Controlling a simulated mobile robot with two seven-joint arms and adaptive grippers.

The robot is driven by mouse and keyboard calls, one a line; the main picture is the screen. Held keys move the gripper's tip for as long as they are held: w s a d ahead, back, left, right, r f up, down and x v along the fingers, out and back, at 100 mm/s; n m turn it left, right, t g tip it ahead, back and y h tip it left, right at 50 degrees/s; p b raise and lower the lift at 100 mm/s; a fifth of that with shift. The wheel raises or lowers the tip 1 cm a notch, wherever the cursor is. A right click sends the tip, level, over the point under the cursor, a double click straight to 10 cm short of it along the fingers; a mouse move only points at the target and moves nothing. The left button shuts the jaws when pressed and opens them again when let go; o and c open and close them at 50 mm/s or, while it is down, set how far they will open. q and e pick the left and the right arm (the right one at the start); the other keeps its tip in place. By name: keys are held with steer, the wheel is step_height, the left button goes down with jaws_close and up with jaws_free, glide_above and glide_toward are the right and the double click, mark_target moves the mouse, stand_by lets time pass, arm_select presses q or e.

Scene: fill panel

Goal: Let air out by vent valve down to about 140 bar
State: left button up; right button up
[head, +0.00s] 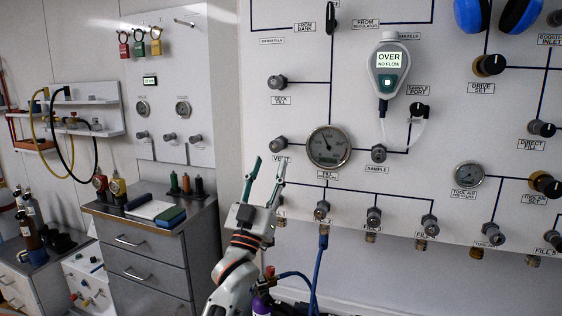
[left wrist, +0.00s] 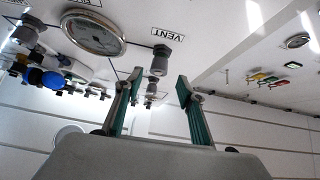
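The vent valve (head: 281,143) is a small grey knob on the white panel, left of the large round fill gauge (head: 328,146). The gauge needle shows, but the numbers are too small to read. My left gripper (head: 269,165) is open and empty, its green-padded fingers pointing up just below the vent knob. In the left wrist view the vent knob (left wrist: 160,60) sits beside its VENT label, beyond and roughly between the two open fingertips (left wrist: 159,82). I see no contact with the knob. The gauge also shows there (left wrist: 93,33). My right gripper is not in view.
The deck fill knob (head: 277,82) is above the vent. A handheld meter (head: 389,68) reading OVER, NO FLOW hangs at upper right. A grey drawer cabinet (head: 150,250) stands at left.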

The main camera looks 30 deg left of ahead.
mark_target(275, 150)
arm_select(q)
steer(key=shift+w+f+t, duration=0.1)
steer(key=shift+w+t, duration=0.05)
steer(key=shift+t, duration=0.15)
steer(key=x, duration=0.6)
steer(key=shift+w+r, duration=0.5)
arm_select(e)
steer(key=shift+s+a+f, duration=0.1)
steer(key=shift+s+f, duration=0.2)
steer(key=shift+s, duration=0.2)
arm_select(q)
steer(key=shift+a, duration=0.1)
